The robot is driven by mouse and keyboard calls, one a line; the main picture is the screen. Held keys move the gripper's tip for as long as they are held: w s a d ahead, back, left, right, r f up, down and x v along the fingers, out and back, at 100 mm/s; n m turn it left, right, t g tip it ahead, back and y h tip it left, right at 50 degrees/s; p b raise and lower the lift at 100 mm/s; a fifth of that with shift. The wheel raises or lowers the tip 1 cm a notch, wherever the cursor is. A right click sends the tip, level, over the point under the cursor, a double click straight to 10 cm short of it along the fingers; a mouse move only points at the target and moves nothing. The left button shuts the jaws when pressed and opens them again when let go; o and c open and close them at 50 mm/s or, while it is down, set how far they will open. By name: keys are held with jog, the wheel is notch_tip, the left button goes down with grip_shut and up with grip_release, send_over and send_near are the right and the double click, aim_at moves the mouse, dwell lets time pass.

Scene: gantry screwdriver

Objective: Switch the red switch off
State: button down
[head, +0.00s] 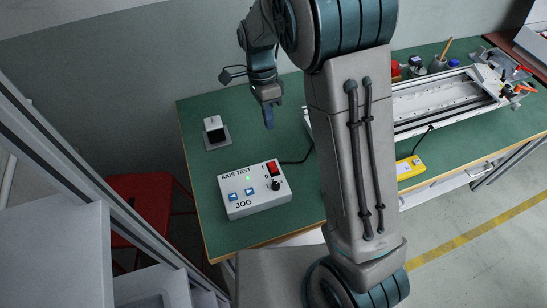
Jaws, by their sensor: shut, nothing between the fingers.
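The red switch (272,168) sits at the upper right of the grey control box labelled AXIS TEST and JOG (254,190). A small green light shows to the left of the switch. The switch looks too small here to read its rocker position. My gripper (269,122) is shut and empty. It points down and appears above and behind the box in the picture, apart from the switch. Nothing covers the switch.
The box stands on a green table (192,180). A small device with a black top (215,133) is at the left. A linear rail (440,103) and a yellow box (409,167) lie right of my arm. A red stool (150,200) stands left of the table.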

aim_at(275, 168)
jog(key=p+x, duration=0.1)
jog(key=x, duration=1.3)
jog(key=shift+p, duration=0.3)
